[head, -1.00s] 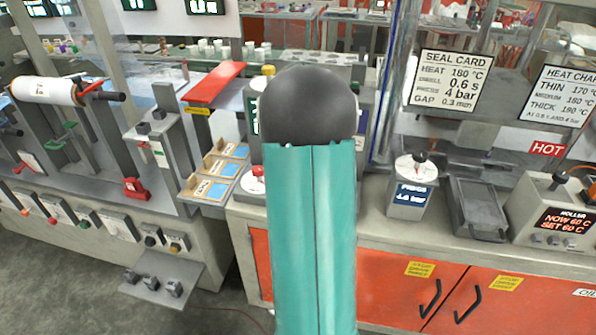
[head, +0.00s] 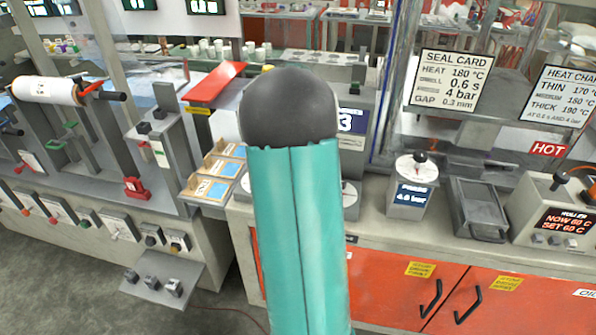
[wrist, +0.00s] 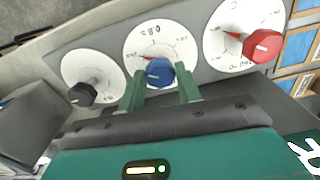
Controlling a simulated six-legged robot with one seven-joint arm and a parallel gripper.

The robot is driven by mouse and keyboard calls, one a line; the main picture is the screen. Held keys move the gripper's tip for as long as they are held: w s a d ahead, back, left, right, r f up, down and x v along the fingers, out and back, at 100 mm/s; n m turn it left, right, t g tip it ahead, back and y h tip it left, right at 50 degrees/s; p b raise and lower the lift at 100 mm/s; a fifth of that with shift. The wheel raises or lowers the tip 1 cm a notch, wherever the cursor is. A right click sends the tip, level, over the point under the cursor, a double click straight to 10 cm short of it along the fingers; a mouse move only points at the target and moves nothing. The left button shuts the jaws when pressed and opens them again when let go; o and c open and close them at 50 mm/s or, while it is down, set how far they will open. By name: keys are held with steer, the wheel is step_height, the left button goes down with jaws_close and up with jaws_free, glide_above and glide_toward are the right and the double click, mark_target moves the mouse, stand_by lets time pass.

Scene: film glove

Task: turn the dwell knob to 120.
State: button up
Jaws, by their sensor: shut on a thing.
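In the wrist view three white dials stand in a row on a grey panel. The left one has a black knob (wrist: 82,94), the middle one a blue knob (wrist: 159,72), the right one a red knob (wrist: 262,46). My gripper (wrist: 161,82) is shut on the blue knob, one green finger on each side. The blue knob's dial (wrist: 152,34) shows marks and a small red pointer; its numbers are too small and turned to read surely. I cannot read which knob is labelled dwell. In the head view my arm hides the gripper and most of the dials.
In the head view a pressure unit (head: 412,195) with a black-topped knob stands right of my arm, then a grey tray (head: 480,207) and a roller heater (head: 553,208). Wooden bins (head: 214,175) lie to the left. A seal card (head: 449,80) hangs behind.

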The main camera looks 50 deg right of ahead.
steer(key=o, duration=1)
steer(key=shift+c, duration=0.2)
step_height(320, 180, up, 14)
steer(key=shift+f, duration=0.1)
